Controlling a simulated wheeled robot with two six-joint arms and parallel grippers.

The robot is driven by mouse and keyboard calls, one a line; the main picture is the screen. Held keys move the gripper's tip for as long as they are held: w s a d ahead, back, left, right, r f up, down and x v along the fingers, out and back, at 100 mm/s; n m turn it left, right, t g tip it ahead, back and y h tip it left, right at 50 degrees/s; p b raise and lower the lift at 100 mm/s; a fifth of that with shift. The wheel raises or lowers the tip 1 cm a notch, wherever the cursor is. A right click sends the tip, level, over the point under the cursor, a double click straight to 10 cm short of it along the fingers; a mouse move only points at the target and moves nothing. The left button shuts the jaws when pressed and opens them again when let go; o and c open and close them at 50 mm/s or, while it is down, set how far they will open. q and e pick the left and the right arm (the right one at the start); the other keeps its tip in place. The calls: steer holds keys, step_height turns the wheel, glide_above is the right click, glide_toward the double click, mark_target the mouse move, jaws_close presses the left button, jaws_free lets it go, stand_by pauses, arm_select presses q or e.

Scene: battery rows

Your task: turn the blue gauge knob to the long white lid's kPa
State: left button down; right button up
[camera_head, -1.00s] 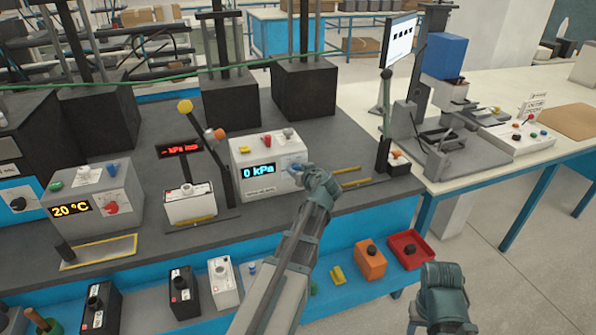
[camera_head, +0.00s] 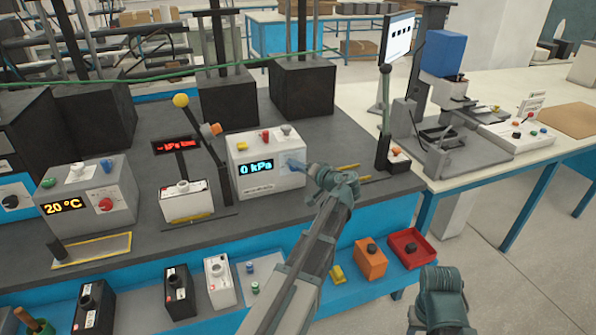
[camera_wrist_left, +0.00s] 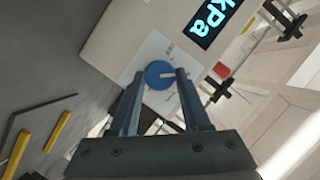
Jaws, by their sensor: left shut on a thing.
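The white gauge box (camera_head: 262,182) stands on the dark bench and its cyan display (camera_head: 255,167) reads 0 kPa. Its round blue knob (camera_wrist_left: 158,74) with a white pointer mark is on the front panel, right of the display in the head view (camera_head: 295,163). My left gripper (camera_wrist_left: 160,82) is shut on the knob, one finger on each side. My right arm's end (camera_head: 442,297) shows at the bottom right, in front of the bench; its fingers cannot be made out. I cannot identify a long white lid for certain.
A white battery (camera_head: 187,203) sits in a lever stand with a red display (camera_head: 175,146). A grey box (camera_head: 95,200) reading 20 °C stands left. Black and white batteries, an orange block (camera_head: 371,260) and a red tray (camera_head: 410,247) are on the lower blue shelf.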

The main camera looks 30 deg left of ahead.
arm_select(q)
steer(key=shift+d+f+m+y+b, duration=0.15)
steer(key=shift+m+y+b, duration=0.3)
steer(key=shift+m, duration=0.35)
steer(key=shift+c, duration=2)
jaws_free()
steer(key=p+v, duration=0.2)
steer(key=v, duration=1.1)
steer(key=shift+d, duration=0.35)
